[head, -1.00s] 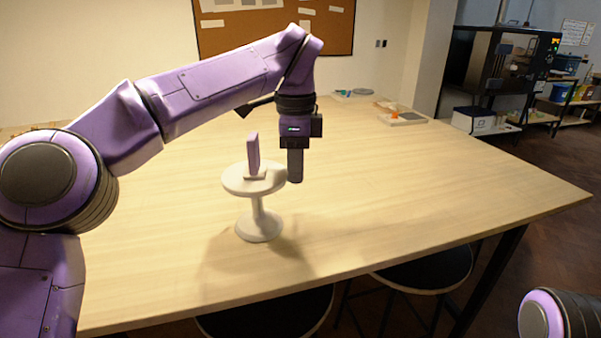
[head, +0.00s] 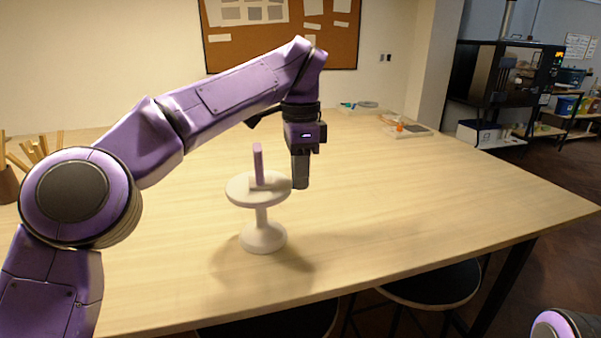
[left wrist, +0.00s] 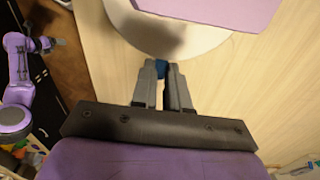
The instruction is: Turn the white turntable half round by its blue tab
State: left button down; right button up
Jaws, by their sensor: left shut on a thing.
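The white turntable (head: 243,192) is a round plate on a pedestal, upright on the wooden table. A purple upright slab (head: 258,163) on a pale base stands on the plate. My left gripper (head: 300,187) points down at the plate's right edge. In the left wrist view the plate (left wrist: 204,42) is at the top, with the slab's purple side (left wrist: 225,12) over it. There the left gripper's fingers (left wrist: 162,72) are shut on the blue tab (left wrist: 160,68) at the plate's rim. Most of the tab is hidden between the fingers.
The table (head: 420,190) is clear around the turntable. A tray with small things (head: 405,130) and a grey round item (head: 367,104) lie at its far side. A pot of wooden tools (head: 8,183) stands at the left. Stools (head: 430,284) are under the front edge.

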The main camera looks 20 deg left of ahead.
pick_arm(q)
jog(key=shift+f, duration=0.2)
jog(key=c, duration=1.1)
grip_release()
jog(key=shift+w, duration=0.1)
jog(key=shift+r, duration=0.1)
notch_tip(320, 180, up, 10)
jog(key=p, duration=0.6)
jog(key=shift+r, duration=0.2)
jog(key=shift+f, duration=0.1)
